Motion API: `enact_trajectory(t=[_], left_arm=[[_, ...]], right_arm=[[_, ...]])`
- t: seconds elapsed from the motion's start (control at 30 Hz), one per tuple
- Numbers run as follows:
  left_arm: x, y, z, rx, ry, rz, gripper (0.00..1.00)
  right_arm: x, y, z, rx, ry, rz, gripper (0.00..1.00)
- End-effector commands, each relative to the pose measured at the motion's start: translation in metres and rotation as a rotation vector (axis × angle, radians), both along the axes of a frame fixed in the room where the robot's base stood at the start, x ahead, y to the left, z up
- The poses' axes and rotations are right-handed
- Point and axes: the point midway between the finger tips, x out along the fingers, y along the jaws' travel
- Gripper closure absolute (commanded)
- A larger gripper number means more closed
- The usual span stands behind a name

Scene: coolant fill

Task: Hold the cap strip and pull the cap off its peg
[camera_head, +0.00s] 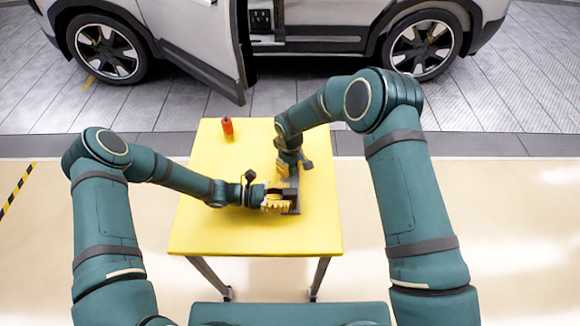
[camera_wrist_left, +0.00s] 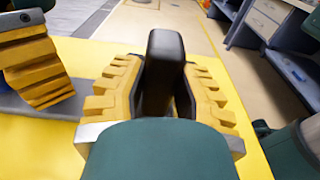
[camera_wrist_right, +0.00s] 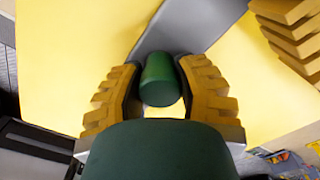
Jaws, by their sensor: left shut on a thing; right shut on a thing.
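My left gripper (camera_head: 277,202) is shut on a dark upright block (camera_wrist_left: 162,75) of the cap strip. The strip's grey flat part (camera_wrist_left: 45,106) lies on the yellow table and also shows in the right wrist view (camera_wrist_right: 190,28). My right gripper (camera_head: 287,166) is at the strip's far end. In the right wrist view a green cap (camera_wrist_right: 158,78) stands between its yellow fingers, which are shut on it. The peg is hidden, so I cannot tell whether the cap is still seated on it.
A red container (camera_head: 227,126) stands near the yellow table's (camera_head: 240,236) far left corner. The table's left and front areas are clear. Beyond the table is a white car (camera_head: 320,25) with an open door (camera_head: 195,40).

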Motion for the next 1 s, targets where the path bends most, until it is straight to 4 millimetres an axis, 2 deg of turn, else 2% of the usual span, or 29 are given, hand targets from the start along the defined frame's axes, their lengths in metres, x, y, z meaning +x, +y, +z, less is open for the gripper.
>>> enact_trajectory(t=[1.0], left_arm=[[-0.0001,0.0003,-0.0006,0.001,0.000,0.000,0.99]], right_arm=[[0.0001,0.0001,0.0079,0.001,-0.001,0.000,0.90]])
